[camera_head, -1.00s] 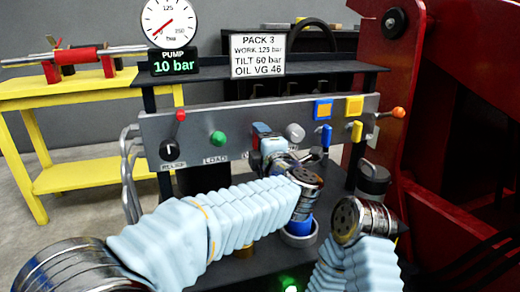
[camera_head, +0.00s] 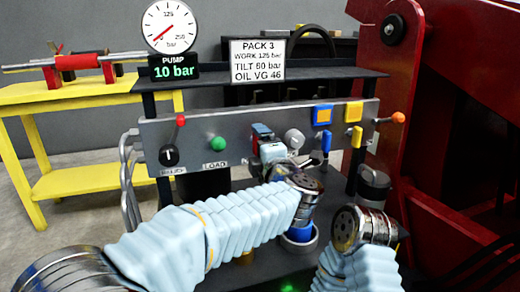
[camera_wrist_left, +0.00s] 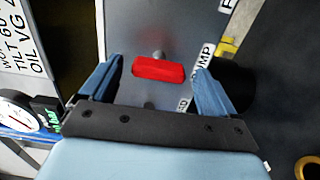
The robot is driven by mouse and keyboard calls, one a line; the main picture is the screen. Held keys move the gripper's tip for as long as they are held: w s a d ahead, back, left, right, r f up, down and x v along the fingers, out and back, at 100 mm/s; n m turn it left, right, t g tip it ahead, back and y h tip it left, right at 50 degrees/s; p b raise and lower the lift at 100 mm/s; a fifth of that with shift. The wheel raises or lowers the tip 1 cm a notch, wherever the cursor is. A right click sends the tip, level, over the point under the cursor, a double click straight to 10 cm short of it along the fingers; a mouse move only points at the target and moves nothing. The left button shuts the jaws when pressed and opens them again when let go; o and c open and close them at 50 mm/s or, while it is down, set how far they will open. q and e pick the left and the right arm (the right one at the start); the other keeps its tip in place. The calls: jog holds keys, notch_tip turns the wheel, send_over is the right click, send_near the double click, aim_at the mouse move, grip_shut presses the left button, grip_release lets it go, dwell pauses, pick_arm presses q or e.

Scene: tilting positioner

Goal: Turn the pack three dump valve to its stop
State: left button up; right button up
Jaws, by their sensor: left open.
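The dump valve's red bar handle (camera_wrist_left: 158,71) stands on the grey panel in the left wrist view, with a label ending in "UMP" (camera_wrist_left: 204,62) beside it. My left gripper (camera_wrist_left: 155,78) is open, with one blue finger on each side of the handle and a visible gap to each. In the head view my left gripper (camera_head: 264,140) is at the middle of the panel (camera_head: 235,120) and largely hides the valve. My right arm is at the lower right; its gripper does not show.
The panel also carries a red-tipped lever (camera_head: 180,120), a green knob (camera_head: 217,143), a grey knob (camera_head: 294,139), and blue and yellow controls to the right. The pump display (camera_head: 175,66) reads 10 bar. A dark red structure (camera_head: 450,100) stands close on the right.

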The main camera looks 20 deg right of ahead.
pick_arm(q)
jog(key=s, duration=1.3)
jog(key=shift+s+d, duration=0.2)
jog(key=shift+s, duration=0.2)
